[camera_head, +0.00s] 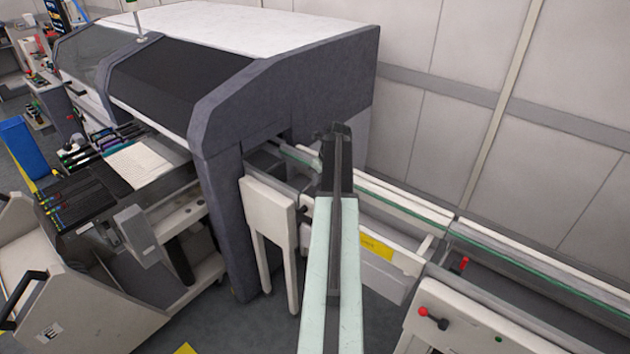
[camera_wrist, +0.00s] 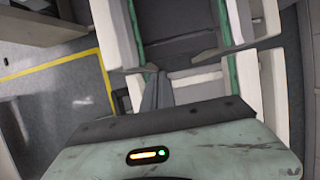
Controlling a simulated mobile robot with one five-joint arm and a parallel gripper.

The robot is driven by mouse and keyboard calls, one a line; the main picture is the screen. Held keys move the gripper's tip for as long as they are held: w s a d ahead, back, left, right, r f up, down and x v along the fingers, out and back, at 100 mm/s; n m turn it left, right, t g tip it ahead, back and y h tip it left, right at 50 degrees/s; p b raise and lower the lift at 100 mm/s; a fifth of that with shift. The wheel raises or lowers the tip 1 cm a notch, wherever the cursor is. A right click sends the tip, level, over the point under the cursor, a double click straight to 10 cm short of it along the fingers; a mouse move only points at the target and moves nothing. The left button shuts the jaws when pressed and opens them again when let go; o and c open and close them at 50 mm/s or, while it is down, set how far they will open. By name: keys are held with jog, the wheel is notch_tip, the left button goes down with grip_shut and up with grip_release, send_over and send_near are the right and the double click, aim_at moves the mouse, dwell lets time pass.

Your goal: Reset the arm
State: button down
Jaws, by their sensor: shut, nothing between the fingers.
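My arm (camera_head: 335,255) rises from the bottom centre of the head view, with a pale green link and a dark upper part that ends in front of the conveyor. The gripper fingers cannot be made out in the head view. In the wrist view my gripper (camera_wrist: 157,78) shows as grey fingers close together beyond the pale green wrist body, shut and empty.
A large grey and white machine (camera_head: 330,75) stands behind and left of the arm. A conveyor (camera_head: 400,203) runs from it to the right. A feeder trolley (camera_head: 75,290) stands at the left. Dark floor with a yellow line (camera_wrist: 50,67) shows in the wrist view.

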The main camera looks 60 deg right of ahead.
notch_tip(320, 180, up, 3)
jog(key=shift+w+f+p, duration=0.1)
jog(key=shift+f+p, duration=0.05)
jog(key=shift+p, duration=0.45)
